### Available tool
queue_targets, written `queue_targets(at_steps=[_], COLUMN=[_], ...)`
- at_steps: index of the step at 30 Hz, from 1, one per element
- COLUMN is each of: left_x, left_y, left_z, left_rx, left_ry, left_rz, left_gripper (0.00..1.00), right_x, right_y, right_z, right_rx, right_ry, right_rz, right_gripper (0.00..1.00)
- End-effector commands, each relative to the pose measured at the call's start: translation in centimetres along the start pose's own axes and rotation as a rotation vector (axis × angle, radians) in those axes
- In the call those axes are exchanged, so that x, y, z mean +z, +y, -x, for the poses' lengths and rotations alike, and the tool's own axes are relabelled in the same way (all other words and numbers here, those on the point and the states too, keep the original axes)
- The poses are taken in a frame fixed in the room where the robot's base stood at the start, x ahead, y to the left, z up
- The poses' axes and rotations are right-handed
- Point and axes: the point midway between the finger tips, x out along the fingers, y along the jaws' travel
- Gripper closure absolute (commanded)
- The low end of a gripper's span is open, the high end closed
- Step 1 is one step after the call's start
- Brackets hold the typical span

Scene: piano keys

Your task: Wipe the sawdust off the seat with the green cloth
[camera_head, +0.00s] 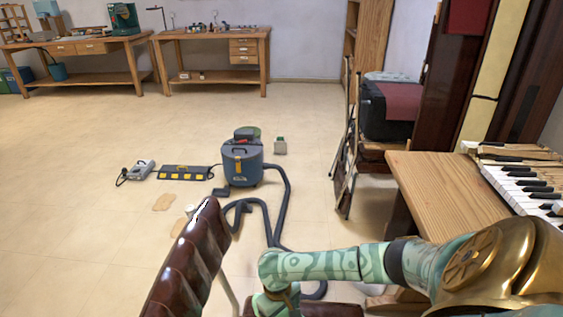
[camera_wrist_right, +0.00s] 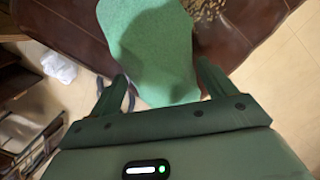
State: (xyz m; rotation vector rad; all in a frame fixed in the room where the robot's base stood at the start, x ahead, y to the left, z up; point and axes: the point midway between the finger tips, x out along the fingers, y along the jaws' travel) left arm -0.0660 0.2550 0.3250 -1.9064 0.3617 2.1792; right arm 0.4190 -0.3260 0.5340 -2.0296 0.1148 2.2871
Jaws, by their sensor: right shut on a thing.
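The green cloth (camera_wrist_right: 150,50) shows in the right wrist view, spread over the dark brown leather seat (camera_wrist_right: 240,55). My right gripper (camera_wrist_right: 161,78) is shut on the cloth, with a finger at each side of it. Pale sawdust (camera_wrist_right: 208,9) lies on the leather at the top edge, just beyond the cloth. What lies under the cloth is hidden. In the head view, brown ribbed leather (camera_head: 185,265) rises at the bottom; the seat surface, cloth and right gripper are out of sight there. My left gripper is in neither view.
A wooden bench (camera_head: 440,185) and piano keys (camera_head: 530,183) stand at the right. A blue-grey shop vacuum (camera_head: 242,163) stands mid-floor, its hose (camera_head: 283,195) running towards the leather. A crumpled white item (camera_wrist_right: 58,67) lies beside the seat. The floor at left is mostly clear.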

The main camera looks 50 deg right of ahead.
Motion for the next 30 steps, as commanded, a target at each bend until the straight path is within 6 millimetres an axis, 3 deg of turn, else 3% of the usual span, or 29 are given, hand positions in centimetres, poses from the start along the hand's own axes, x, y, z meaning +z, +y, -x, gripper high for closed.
queue_targets(at_steps=[30], left_x=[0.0], left_y=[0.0], left_z=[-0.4], left_rx=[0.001], left_ry=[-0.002], left_rz=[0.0], left_gripper=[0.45], right_x=[-0.1], right_y=[-0.2], right_z=[-1.6], right_rx=[-0.001], right_ry=[0.0], right_rz=[0.0], right_gripper=[0.36])
